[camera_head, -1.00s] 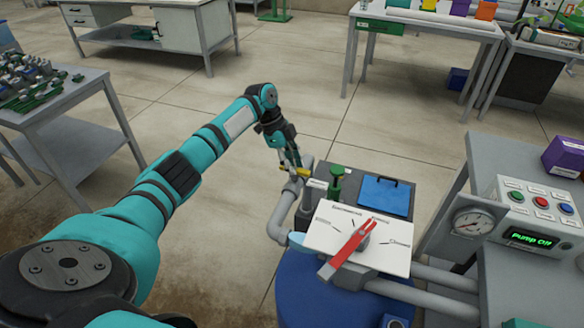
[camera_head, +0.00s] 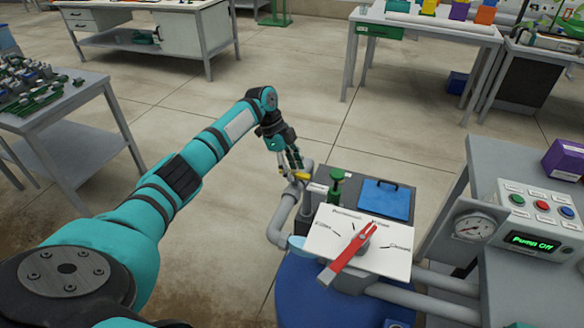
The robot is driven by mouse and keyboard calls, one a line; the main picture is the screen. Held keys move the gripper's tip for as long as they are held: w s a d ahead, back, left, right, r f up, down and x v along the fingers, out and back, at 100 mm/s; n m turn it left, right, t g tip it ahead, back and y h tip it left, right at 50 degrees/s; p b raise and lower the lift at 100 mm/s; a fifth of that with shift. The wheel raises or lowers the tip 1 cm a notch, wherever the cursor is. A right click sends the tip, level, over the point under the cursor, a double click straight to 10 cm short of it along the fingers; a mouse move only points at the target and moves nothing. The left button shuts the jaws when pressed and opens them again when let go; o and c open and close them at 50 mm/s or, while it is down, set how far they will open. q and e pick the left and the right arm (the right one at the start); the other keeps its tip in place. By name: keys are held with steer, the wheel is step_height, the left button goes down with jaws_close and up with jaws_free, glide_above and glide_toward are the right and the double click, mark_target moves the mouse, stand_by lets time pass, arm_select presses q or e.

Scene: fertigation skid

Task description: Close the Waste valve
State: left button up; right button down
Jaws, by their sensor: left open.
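A small yellow handle (camera_head: 301,175) sits on the grey pipe to the left of the dark tank top. It may be the Waste valve, but I can read no label there. My left gripper (camera_head: 293,172) is open right at this handle, its fingers overlapping it in the picture. I cannot tell whether they touch it. A red lever (camera_head: 346,256) sits on a white dial plate (camera_head: 383,262) in front. It lies diagonally, its broad end toward the lower left. A mark at the plate's right reads "Closed". My right gripper is not in view.
A green valve (camera_head: 337,182) and a blue lid (camera_head: 385,198) are on the dark tank top, close to the right of my gripper. A gauge (camera_head: 473,225) and a button panel reading "Pump Off" (camera_head: 533,242) stand at the right. The floor left of the pipe is clear.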

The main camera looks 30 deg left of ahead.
arm_select(q)
steer(key=w+v, duration=0.1)
steer(key=v, duration=1)
steer(key=shift+s+a+r, duration=0.2)
steer(key=shift+s+r, duration=0.2)
steer(key=shift+s, duration=0.1)
stand_by(0.6)
